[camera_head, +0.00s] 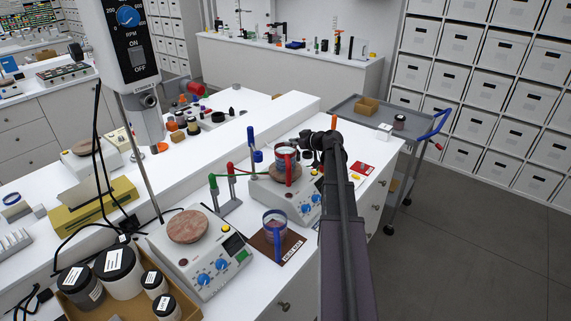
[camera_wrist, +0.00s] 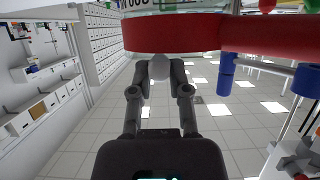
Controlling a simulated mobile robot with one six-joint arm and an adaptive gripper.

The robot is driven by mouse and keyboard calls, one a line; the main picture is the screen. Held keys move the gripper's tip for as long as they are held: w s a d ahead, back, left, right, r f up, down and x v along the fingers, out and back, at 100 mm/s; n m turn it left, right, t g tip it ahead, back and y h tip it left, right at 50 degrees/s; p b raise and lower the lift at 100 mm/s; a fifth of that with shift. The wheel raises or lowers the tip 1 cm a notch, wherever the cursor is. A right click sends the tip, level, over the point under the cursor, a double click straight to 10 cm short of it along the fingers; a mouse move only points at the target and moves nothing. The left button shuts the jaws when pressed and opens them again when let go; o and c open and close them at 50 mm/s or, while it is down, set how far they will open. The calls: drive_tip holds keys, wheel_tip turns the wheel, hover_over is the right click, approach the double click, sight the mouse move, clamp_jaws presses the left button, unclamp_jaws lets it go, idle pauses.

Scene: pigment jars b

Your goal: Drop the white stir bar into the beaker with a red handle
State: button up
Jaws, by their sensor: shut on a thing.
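The beaker with a red handle (camera_head: 285,155) stands on a round wooden disc on the rear hotplate, with bluish liquid inside. In the wrist view its red band and handle (camera_wrist: 180,33) cross the top, close in front of my fingertips. My gripper (camera_head: 308,144) is just right of this beaker, near rim height. In the wrist view my gripper (camera_wrist: 160,70) is shut on a small pale rounded piece, the white stir bar (camera_wrist: 159,67). The fingers hide most of the bar, and I cannot make it out in the head view.
A beaker with a blue handle (camera_head: 275,222) stands on a brown mat (camera_head: 295,250) in front. The front hotplate (camera_head: 205,262) carries an empty wooden disc. Red and green clamp stands (camera_head: 230,185) are left of the red-handled beaker. A grey cart (camera_head: 365,110) stands behind right.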

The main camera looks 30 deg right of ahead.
idle(0.3)
drive_tip(key=o, duration=0.8)
drive_tip(key=shift+c, duration=0.2)
